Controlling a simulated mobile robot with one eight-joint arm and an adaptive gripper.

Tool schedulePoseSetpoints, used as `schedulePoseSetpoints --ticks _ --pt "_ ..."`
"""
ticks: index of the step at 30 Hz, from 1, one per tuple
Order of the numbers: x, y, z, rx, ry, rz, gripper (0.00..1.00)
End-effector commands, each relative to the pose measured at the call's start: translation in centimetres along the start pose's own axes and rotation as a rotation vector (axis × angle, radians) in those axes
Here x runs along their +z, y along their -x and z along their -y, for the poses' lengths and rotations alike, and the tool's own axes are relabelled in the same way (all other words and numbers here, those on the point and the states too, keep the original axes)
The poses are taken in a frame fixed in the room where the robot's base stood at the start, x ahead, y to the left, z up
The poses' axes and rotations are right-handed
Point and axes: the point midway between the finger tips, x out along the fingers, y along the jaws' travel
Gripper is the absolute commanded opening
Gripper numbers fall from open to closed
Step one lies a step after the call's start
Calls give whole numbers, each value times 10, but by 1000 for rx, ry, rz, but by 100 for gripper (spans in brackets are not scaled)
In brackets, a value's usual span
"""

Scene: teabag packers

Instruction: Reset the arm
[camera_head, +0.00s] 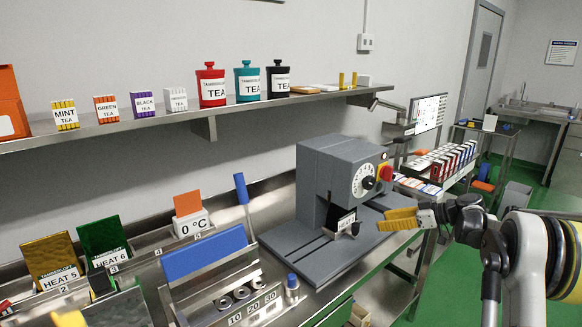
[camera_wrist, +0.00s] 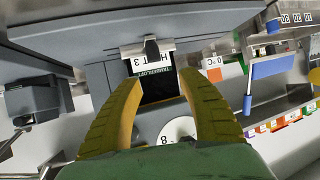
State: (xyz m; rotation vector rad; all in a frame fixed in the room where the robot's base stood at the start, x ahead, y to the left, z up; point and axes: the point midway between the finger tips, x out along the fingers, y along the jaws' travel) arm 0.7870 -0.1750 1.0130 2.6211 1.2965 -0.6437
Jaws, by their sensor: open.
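My gripper (camera_head: 408,217) has yellow fingers and is in front of and to the right of the grey sealing machine (camera_head: 330,185) in the head view. In the wrist view the fingers of my gripper (camera_wrist: 165,95) are spread apart with nothing held between them. A dark packet with a white label (camera_head: 346,221) sits in the front opening of the machine. The packet (camera_wrist: 158,84) also shows beyond my fingertips in the wrist view, under a metal clamp. The fingers look apart from it.
A steel bench (camera_head: 275,215) carries a blue-handled holder (camera_head: 205,252) and a 0 °C block (camera_head: 191,222) left of the machine. A shelf (camera_head: 210,112) with tea boxes and canisters runs along the wall. A rack of boxes (camera_head: 450,160) stands behind my arm. Green floor lies right.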

Motion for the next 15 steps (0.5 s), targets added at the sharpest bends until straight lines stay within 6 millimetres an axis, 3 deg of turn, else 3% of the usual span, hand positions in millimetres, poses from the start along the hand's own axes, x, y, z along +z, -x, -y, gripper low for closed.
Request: schedulePoseSetpoints --ticks 1,6,10,15 --pt "-16 -2 17 1 -30 34 47" --pt "-59 -1 84 53 -176 182 47" --pt "-78 8 143 118 -273 284 47" --pt "-84 27 224 230 -376 391 47"
